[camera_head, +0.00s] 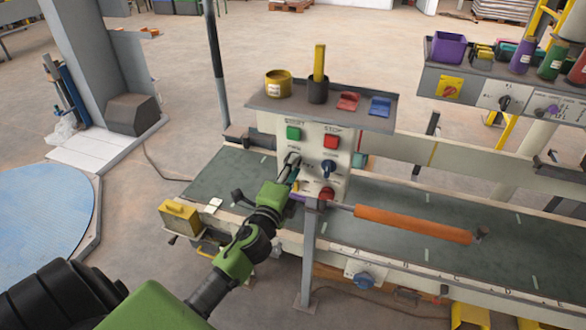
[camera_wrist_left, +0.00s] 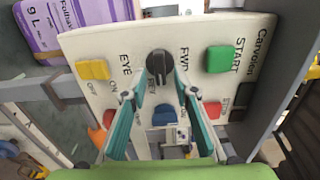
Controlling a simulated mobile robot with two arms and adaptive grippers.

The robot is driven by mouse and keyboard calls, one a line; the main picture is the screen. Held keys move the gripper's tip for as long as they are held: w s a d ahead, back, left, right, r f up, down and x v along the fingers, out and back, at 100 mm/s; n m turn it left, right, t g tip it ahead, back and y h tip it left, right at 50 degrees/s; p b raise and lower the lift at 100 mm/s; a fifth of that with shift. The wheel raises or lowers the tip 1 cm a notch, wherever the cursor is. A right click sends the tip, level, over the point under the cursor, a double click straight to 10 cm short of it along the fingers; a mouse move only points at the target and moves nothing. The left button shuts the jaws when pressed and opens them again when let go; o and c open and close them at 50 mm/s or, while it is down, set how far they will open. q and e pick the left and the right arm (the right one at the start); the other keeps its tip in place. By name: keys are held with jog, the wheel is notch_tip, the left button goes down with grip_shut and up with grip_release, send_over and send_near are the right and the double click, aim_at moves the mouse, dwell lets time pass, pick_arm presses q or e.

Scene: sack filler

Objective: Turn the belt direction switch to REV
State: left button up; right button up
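The control panel (camera_head: 311,150) stands upright at the belt. In the left wrist view a black rotary switch (camera_wrist_left: 160,66) is on the panel face, with an FWD label beside it; another label near it is partly covered by the fingers. In the head view the switch (camera_head: 292,159) sits below the green START button (camera_head: 293,133) and is partly hidden by my left gripper (camera_head: 291,174). In the wrist view the left gripper's teal fingers (camera_wrist_left: 160,84) are open, with tips on both sides of the switch. Contact cannot be told. My right gripper is not in view.
A red STOP button (camera_head: 331,142), a blue knob (camera_head: 328,168) and a red button (camera_head: 326,193) are close by on the panel. A yellow button (camera_wrist_left: 93,69) is near the switch. A shelf (camera_head: 330,112) with containers overhangs above. An orange bar (camera_head: 412,224) spans the belt.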

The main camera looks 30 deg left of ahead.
pick_arm(q)
jog(key=shift+s, duration=0.1)
jog(key=v, duration=1.1)
jog(key=shift+s+d, duration=0.2)
jog(key=shift+s, duration=0.2)
